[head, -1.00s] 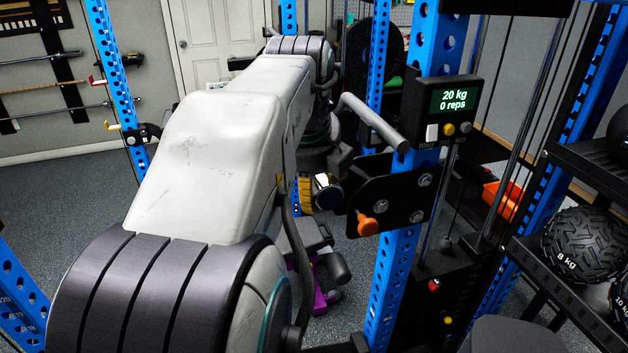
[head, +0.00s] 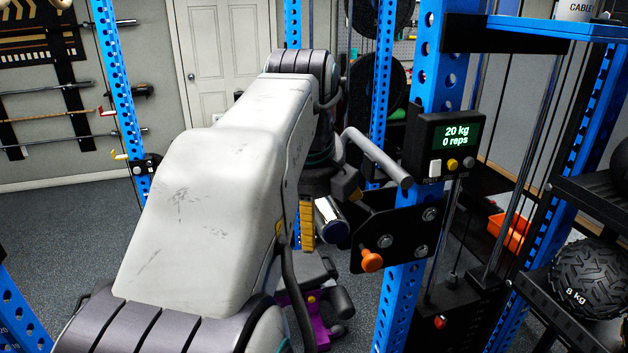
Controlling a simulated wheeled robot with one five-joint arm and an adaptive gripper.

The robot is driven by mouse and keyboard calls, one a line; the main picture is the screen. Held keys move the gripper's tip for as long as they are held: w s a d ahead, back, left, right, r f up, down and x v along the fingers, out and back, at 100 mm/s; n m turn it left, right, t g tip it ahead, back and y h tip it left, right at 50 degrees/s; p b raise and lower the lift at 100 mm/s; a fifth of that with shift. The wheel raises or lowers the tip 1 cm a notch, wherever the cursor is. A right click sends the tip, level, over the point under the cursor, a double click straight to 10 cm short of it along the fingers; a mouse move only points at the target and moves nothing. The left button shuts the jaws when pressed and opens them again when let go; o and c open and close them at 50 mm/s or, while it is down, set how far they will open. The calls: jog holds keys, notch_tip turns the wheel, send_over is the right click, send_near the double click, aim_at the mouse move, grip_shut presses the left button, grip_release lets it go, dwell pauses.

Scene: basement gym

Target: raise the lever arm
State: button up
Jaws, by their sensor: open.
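A black bracket plate (head: 400,232) with an orange knob (head: 372,261) is fixed to the blue upright. A silver tube with a dark blue end (head: 331,220) shows just left of the plate and looks like the lever arm's handle. A bent grey bar (head: 378,158) is above it; I cannot tell how the two join. My gripper (head: 328,206) is open, with yellow-faced fingers on either side of the silver tube. Whether they touch it is unclear. My own arm hides most of the gripper and the rest of the lever arm.
A display box (head: 447,145) on the upright reads 20 kg, 0 reps. A purple and dark object (head: 312,315) is on the floor below. A rack with an 8 kg ball (head: 592,280) stands at the right. Open floor lies at the left.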

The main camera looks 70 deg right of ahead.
jog(key=v, duration=0.8)
jog(key=shift+r, duration=0.3)
jog(key=shift+a, duration=0.1)
dwell(0.4)
